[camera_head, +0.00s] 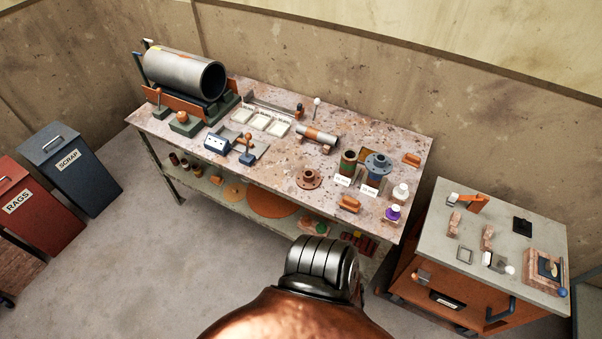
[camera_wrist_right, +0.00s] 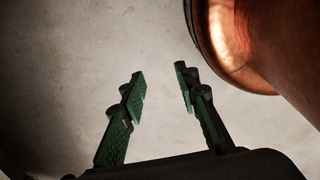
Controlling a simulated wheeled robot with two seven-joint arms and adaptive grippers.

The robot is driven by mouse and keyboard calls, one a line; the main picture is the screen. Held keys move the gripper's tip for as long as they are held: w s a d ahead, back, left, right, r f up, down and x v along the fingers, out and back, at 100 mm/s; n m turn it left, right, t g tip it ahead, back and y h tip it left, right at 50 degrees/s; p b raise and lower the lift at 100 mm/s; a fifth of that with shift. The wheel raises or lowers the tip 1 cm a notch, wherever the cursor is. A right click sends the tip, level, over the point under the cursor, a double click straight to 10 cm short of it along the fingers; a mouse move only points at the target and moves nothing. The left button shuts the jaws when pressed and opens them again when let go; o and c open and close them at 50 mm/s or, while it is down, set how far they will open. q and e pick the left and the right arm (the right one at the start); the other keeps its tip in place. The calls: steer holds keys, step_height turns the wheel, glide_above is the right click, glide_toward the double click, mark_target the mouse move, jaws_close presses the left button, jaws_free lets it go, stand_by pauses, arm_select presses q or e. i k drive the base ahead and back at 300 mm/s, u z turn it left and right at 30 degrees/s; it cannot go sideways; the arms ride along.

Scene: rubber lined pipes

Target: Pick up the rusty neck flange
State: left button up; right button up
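The rusty neck flange (camera_head: 308,178) is small and brown, with a round base and a raised neck. It rests on the worn workbench (camera_head: 275,178) near its front edge, in the head view. My right gripper (camera_wrist_right: 161,88) shows in the right wrist view with its two green-padded fingers apart. Nothing is between them, and only grey floor lies beyond. Neither gripper shows in the head view, and the flange does not show in the wrist view.
A blue flange (camera_head: 377,166) and a green-brown pipe piece (camera_head: 348,162) stand right of the rusty flange. An orange block (camera_head: 349,204) and a purple bottle (camera_head: 393,213) sit near the front edge. A large pipe (camera_head: 185,73) occupies the bench's left end. A cart (camera_head: 470,300) stands at right.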

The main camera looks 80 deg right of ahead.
mark_target(307, 179)
steer(key=z, duration=0.75)
steer(key=i, duration=0.95)
steer(key=z, duration=1.05)
